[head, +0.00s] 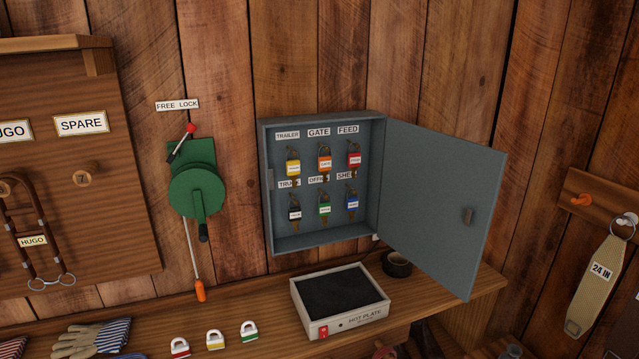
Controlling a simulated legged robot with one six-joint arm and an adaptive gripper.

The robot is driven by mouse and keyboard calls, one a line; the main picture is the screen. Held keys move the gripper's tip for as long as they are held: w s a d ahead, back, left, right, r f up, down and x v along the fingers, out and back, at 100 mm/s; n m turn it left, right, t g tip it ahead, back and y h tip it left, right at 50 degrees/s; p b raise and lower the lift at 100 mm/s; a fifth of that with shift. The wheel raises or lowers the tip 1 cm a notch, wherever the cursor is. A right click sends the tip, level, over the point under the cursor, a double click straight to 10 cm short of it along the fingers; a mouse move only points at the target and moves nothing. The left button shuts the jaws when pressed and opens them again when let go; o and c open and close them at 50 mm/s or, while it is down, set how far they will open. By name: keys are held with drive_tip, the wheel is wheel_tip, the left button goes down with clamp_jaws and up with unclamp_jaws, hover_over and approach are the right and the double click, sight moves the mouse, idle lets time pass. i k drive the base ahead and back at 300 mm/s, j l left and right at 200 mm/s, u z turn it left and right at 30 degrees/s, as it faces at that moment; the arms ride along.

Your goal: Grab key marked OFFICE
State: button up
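The key with the green tag (325,206) hangs in the bottom row, middle place, of the grey wall cabinet (321,243). The label above it (316,180) reads "OFFI", its end covered by the orange-tagged key (324,163) hanging above. The writing on the green tag is too small to read. A black-tagged key (295,212) hangs to its left and a blue-tagged key (352,202) to its right. Yellow (293,168) and red (354,160) tagged keys hang in the top row. My gripper is not in view.
The cabinet door (435,205) stands open to the right. Below the cabinet, a hot plate (340,300) and a dark tape roll (397,264) sit on the wooden shelf (245,305). A green winch (195,190) with a crank is on the wall to the left.

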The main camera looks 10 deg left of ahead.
sight(325, 208)
drive_tip(key=i+l+u, duration=0.15)
drive_tip(key=i+u, duration=0.15)
drive_tip(key=i, duration=0.15)
drive_tip(key=i+l+u, duration=0.3)
drive_tip(key=i+j, duration=0.1)
drive_tip(key=i, duration=0.05)
